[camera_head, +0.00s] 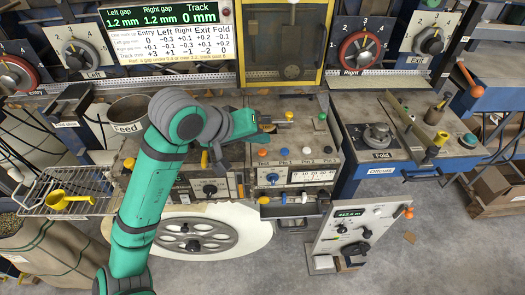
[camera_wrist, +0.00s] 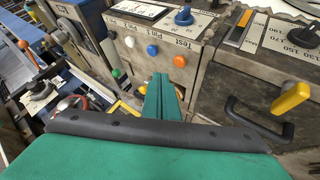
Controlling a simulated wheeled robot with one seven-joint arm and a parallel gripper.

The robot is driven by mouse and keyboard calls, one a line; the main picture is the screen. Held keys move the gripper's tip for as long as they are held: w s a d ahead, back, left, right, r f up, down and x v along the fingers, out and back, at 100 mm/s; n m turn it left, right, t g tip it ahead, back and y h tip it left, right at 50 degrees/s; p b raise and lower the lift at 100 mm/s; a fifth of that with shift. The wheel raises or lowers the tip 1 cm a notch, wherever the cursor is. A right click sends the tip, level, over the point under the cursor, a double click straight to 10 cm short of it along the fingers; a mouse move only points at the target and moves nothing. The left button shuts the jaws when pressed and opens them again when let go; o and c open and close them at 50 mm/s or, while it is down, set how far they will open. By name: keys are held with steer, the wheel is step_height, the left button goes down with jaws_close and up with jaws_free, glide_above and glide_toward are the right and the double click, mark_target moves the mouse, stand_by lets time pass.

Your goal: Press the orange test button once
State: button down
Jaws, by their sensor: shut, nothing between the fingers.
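The orange test button (camera_head: 262,153) is at the left end of a row of coloured buttons on the grey control box. In the wrist view the orange button (camera_wrist: 179,61) is beside the "Test" label, just beyond and right of my fingertips. My gripper (camera_wrist: 160,78) is shut and empty, its green fingers pointing towards the button row. In the head view my gripper (camera_head: 266,125) is behind the button row, partly hidden by my own arm. A gap seems to separate fingertips and button; contact is not visible.
A yellow handle (camera_wrist: 290,98) stands out at the wrist view's right. A gauge (camera_head: 312,175) is on the box. Open floor lies at the lower right.

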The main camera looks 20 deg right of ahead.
step_height(320, 180, up, 3)
steer(key=shift+a+r, duration=0.1)
steer(key=shift+r, duration=0.1)
steer(key=shift+w, duration=0.15)
stand_by(0.4)
steer(key=shift+a, duration=0.1)
